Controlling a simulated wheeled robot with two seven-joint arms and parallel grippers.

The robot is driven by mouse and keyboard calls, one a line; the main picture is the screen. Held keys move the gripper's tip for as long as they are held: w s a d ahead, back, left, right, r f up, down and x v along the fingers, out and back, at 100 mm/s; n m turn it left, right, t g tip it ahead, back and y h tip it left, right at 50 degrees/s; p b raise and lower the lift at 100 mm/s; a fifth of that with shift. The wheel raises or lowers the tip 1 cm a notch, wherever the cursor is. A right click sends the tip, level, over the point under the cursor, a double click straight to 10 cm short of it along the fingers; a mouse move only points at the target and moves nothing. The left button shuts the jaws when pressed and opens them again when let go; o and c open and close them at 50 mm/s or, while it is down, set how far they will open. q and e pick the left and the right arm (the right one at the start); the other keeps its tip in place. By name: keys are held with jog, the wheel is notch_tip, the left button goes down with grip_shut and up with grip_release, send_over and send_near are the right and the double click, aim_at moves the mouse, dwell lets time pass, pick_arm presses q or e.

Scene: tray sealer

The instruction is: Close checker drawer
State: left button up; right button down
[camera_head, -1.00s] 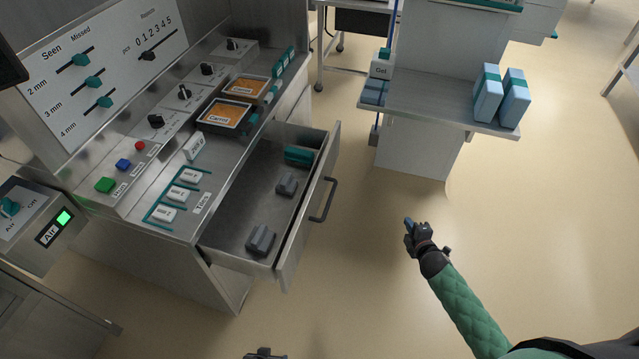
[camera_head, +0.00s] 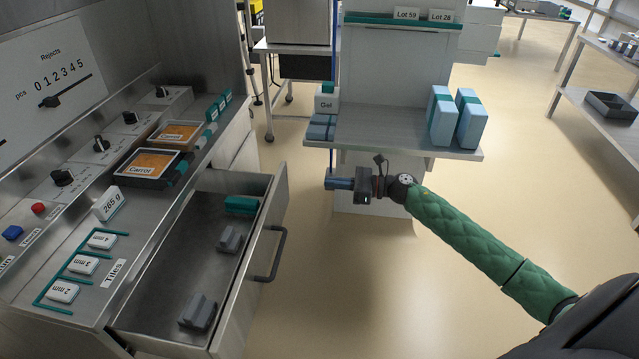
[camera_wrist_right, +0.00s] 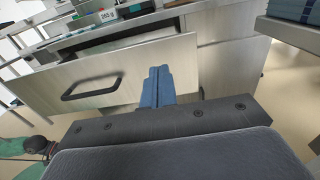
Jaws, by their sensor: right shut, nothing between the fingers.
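The checker drawer (camera_head: 238,312) is pulled out from the bench, its inside visible, with two grey blocks and a teal piece in it. Its dark bar handle (camera_head: 277,255) is on the front panel. In the right wrist view the drawer front (camera_wrist_right: 142,72) and handle (camera_wrist_right: 92,87) face the camera. My right gripper (camera_head: 334,183) is shut and empty, right of the drawer front and apart from the handle in the head view. Its blue fingers (camera_wrist_right: 157,82) point toward the drawer front. Part of my left arm (camera_wrist_right: 38,146) shows at the wrist view's lower left; its jaws are unclear.
A shelf (camera_head: 385,143) with blue boxes stands just behind my right gripper. The bench top (camera_head: 125,260) holds tiles, knobs and carrot trays (camera_head: 150,166) above the drawer. The floor (camera_head: 340,290) in front of the drawer is clear.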

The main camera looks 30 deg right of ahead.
aim_at(281, 178)
jog(key=p+x, duration=0.1)
jog(key=x, duration=1.1)
jog(key=shift+w+p, duration=0.15)
jog(key=shift+p, duration=0.15)
jog(key=shift+a, duration=0.1)
jog(key=shift+a, duration=0.1)
jog(key=shift+w+a, duration=0.15)
jog(key=b+x, duration=0.2)
jog(key=x, duration=1.6)
jog(key=shift+w+a, duration=0.2)
jog(key=shift+w, duration=0.05)
jog(key=shift+f, duration=0.1)
